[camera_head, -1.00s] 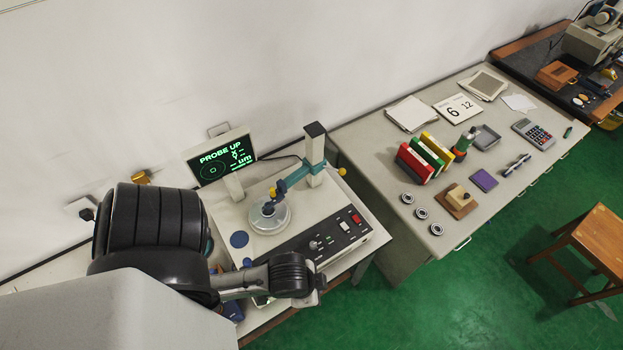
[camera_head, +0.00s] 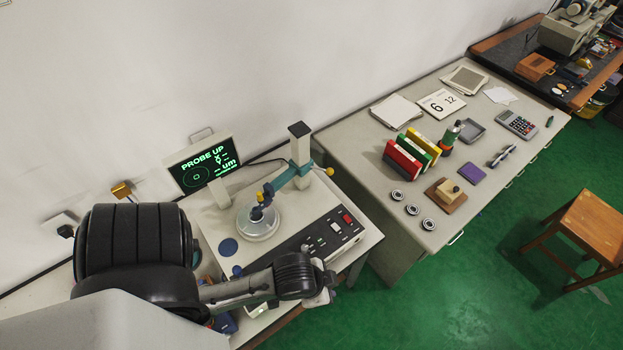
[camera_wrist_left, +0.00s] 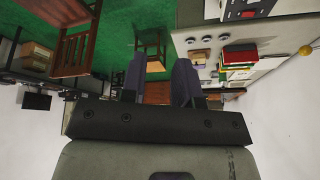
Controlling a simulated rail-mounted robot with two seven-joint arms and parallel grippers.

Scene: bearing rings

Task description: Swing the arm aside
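The instrument's teal swing arm (camera_head: 283,181) reaches from the upright post (camera_head: 300,153) toward the lower left. Its dark, yellow-marked probe end hangs over the round metal table (camera_head: 258,224). A yellow knob (camera_head: 329,171) sticks out on the post's right. The screen (camera_head: 205,165) reads "PROBE UP". My left arm lies in front of the instrument, its far end past the panel's front edge; the fingers cannot be made out there. In the left wrist view my left gripper (camera_wrist_left: 160,82) has its fingers apart with nothing between them. My right gripper is not in view.
The control panel (camera_head: 322,236) has several buttons. A grey bench (camera_head: 366,160) to the right carries bearing rings (camera_head: 412,209), coloured binders (camera_head: 412,153), a calculator (camera_head: 517,124) and papers. A wooden stool (camera_head: 588,228) stands on the green floor.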

